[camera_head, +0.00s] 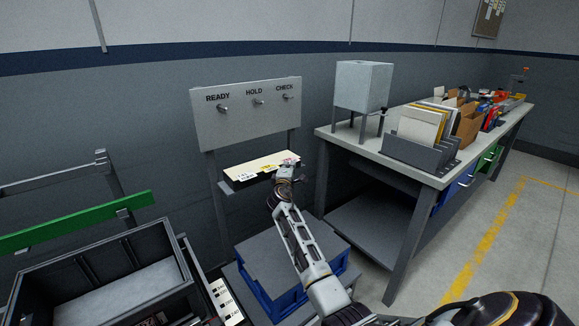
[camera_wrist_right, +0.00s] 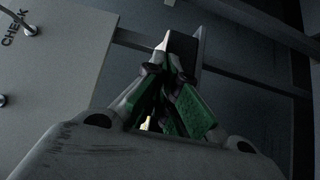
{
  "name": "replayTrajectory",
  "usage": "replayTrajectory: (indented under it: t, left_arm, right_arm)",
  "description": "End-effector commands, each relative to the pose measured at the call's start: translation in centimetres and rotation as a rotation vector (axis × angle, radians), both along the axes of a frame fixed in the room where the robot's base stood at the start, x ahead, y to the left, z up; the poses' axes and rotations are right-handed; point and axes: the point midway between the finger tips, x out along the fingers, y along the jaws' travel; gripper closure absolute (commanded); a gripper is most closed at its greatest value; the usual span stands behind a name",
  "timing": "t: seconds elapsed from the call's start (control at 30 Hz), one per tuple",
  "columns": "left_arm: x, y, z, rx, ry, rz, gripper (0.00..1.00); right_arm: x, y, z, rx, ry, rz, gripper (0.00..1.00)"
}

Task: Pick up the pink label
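A small pink patch, which looks like the pink label (camera_head: 290,160), shows at the right end of the pale strip on the narrow shelf tray (camera_head: 232,184) under the hook board. My right gripper (camera_head: 285,171) is at that right end, just in front of the pink patch and partly covering it. In the right wrist view its fingers (camera_wrist_right: 178,75) with green pads are close together, and a dark block end shows between or behind the tips. Whether they hold anything is not clear. I do not see the pink label in the wrist view. My left gripper is not in view.
A board (camera_head: 245,125) marked READY, HOLD and CHECK with hooks stands above the tray. A workbench (camera_head: 424,172) with a file rack (camera_head: 415,152) and a grey box (camera_head: 363,84) is close on the right. A blue crate (camera_head: 257,288) and a grey bin (camera_head: 165,240) sit below left.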

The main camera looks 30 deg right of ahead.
Motion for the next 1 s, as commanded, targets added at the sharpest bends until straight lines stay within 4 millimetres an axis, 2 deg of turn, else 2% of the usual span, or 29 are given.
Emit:
replayTrajectory:
  t: [0.33, 0.7, 1.0]
  left_arm:
    - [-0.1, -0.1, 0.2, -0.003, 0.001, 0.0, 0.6]
    - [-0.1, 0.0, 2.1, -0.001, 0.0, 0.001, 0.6]
    - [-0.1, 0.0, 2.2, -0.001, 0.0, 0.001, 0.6]
  right_arm:
    - [0.0, 0.0, 0.1, 0.001, 0.001, 0.0, 1.0]
    - [0.0, 0.0, 2.3, 0.0, 0.0, 0.001, 1.0]
    - [0.0, 0.0, 2.5, 0.001, 0.001, 0.0, 1.0]
